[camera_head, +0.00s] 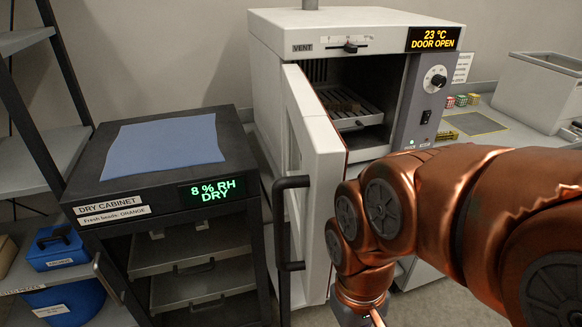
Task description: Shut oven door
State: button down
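The oven (275,38) is a white box on the counter, with a display (433,38) reading "23 °C DOOR OPEN". Its door (325,170) is hinged at the left and stands wide open, swung out toward me. A dark bar handle (284,225) is on the door's outer face, at the left.
A black dry cabinet (70,170) with a blue cloth (163,146) on top stands left of the door, close to the handle. Shelves with blue containers (58,250) are at far left.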

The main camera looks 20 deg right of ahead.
aim_at(308, 130)
jog(key=z, duration=0.05)
jog(key=k, duration=0.5)
jog(key=u, duration=1.3)
jog(key=i, duration=0.7)
jog(key=z, duration=1.75)
